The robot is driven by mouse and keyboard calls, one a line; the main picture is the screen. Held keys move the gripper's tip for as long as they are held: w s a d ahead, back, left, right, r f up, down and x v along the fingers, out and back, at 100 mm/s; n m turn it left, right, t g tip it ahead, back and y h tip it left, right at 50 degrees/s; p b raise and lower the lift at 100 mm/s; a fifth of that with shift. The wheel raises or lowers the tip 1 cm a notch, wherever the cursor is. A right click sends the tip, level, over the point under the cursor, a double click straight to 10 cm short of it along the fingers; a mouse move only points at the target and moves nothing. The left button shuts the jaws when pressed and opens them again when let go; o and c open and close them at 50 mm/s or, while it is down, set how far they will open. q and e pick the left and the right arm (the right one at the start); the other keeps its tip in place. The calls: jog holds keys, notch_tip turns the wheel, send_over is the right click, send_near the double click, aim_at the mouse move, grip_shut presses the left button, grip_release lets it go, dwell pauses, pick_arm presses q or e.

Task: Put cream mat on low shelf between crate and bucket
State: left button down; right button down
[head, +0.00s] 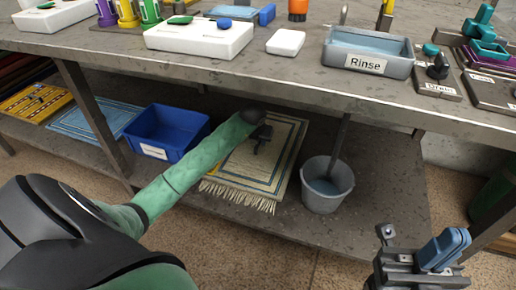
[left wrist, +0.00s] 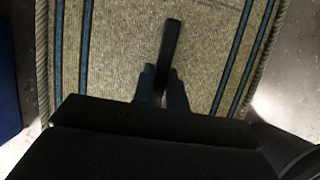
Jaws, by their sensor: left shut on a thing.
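The cream mat (head: 285,150), with blue stripes and a fringed front edge, lies on the low shelf (head: 270,222) between the blue crate (head: 165,133) and the grey bucket (head: 327,186). It fills most of the left wrist view (left wrist: 215,45). My left gripper (head: 262,140) is over the middle of the mat, its fingers (left wrist: 163,85) closed around a dark upright bar (left wrist: 172,40) on it. Whether the mat bears fully on the shelf cannot be told. My right gripper (head: 430,255) is at the lower right, away from the mat; its jaw gap is unclear.
A light-blue mat (head: 95,122) and a yellow mat (head: 35,103) lie left of the crate. The tabletop (head: 275,72) overhangs the shelf and carries a Rinse tub (head: 368,55) and other items. Bare shelf shows right of the bucket.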

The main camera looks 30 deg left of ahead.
aim_at(260, 148)
pick_arm(q)
jog(key=shift+f+b, duration=0.6)
jog(key=shift+f, duration=1.45)
jog(key=c, duration=1.4)
grip_release()
jog(key=shift+f, duration=0.1)
jog(key=shift+s+r, duration=0.15)
jog(key=shift+r, duration=0.45)
jog(key=p+v, duration=0.3)
jog(key=v, duration=0.8)
jog(key=shift+s, duration=0.1)
jog(key=shift+f, duration=0.1)
